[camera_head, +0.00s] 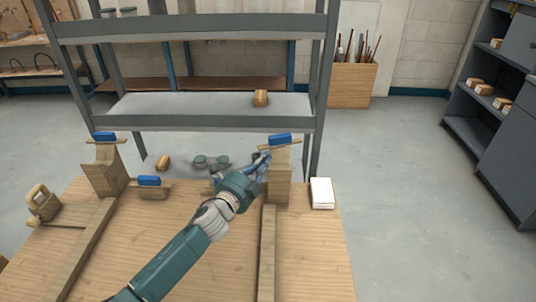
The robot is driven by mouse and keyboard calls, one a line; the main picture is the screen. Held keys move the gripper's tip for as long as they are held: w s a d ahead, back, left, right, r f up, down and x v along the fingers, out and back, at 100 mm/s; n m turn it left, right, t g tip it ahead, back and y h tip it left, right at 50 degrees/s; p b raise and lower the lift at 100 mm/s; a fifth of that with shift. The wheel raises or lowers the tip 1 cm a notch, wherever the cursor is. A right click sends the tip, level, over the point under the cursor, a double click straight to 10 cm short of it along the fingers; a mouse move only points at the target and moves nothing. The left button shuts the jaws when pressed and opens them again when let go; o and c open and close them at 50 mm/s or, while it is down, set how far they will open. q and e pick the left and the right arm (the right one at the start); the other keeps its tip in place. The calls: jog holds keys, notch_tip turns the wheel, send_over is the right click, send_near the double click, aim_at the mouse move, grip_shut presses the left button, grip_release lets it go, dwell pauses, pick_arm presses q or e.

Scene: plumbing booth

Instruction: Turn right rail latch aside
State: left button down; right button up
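The right rail latch (280,139) is a blue piece with a thin wooden bar, on top of the upright wooden block (279,178) at the far end of the right rail (267,250). My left gripper (264,159) reaches up from the bottom of the picture to the left side of this block, just below and left of the latch. Its fingertips are small and partly overlap the block, so I cannot tell whether they are open or touch the latch. My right gripper is not in view.
A similar blue latch (104,136) tops the left block (105,172). A smaller blue-topped block (150,188) stands between the rails. A white box (321,193) is right of the right block. A grey metal shelf (210,104) stands behind the table (315,260).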

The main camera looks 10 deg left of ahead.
aim_at(268, 147)
pick_arm(q)
jog(key=shift+x, duration=1.15)
jog(key=shift+r, duration=0.1)
jog(key=shift+w+r+m+g+h, duration=0.1)
jog(key=shift+w+m+g+h, duration=0.15)
jog(key=shift+m+h, duration=0.55)
jog(key=shift+a+m+g+h, duration=0.4)
jog(key=shift+a+h, duration=0.2)
jog(key=shift+h, duration=0.2)
jog(key=shift+w+a+f, duration=0.2)
jog(key=shift+a+f, duration=0.05)
jog(key=shift+a, duration=0.05)
jog(key=shift+a+r, duration=0.1)
jog(key=shift+w, duration=0.1)
